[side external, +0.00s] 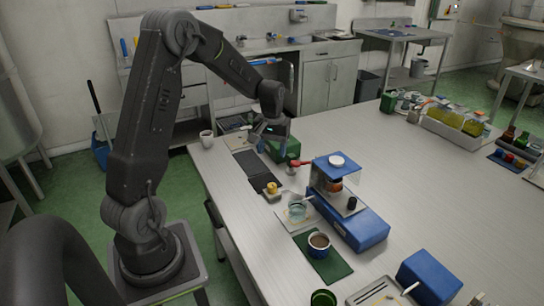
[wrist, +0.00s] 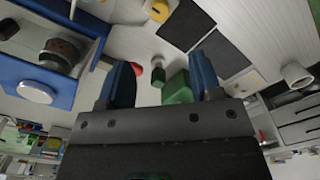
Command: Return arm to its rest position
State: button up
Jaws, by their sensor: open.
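My gripper (side external: 270,130) is over the far left part of the long table (side external: 440,215), with the arm bent over from the left. In the wrist view its two blue fingers stand apart, and my gripper (wrist: 161,80) is open. A green object (wrist: 178,88) and a small dark object (wrist: 158,76) show in the gap, seemingly beyond the fingertips; nothing appears clamped. In the side view a green box (side external: 283,150) sits just below and behind the gripper, partly hidden by it. I cannot tell the exact clearance between them.
A white cup (side external: 206,139) stands at the table's left edge, near dark mats (side external: 250,162). A red object (side external: 298,163) and a blue machine (side external: 348,218) stand to the right. A beaker (side external: 297,211) and a filled cup (side external: 319,244) are nearer. The table's right middle is clear.

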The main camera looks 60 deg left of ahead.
jog(key=s+d+r+m+t, duration=0.2)
jog(key=s+d+r+m, duration=0.15)
jog(key=d+r, duration=0.45)
jog(key=s+d+r+m+t, duration=0.2)
jog(key=s+d+r, duration=0.35)
jog(key=d, duration=0.45)
jog(key=s+d+r+m+t, duration=0.1)
jog(key=s+d+m, duration=0.2)
jog(key=s+d, duration=0.3)
jog(key=s, duration=0.2)
jog(key=shift+s+r+m+t, duration=0.3)
jog(key=shift+s+r+m, duration=0.05)
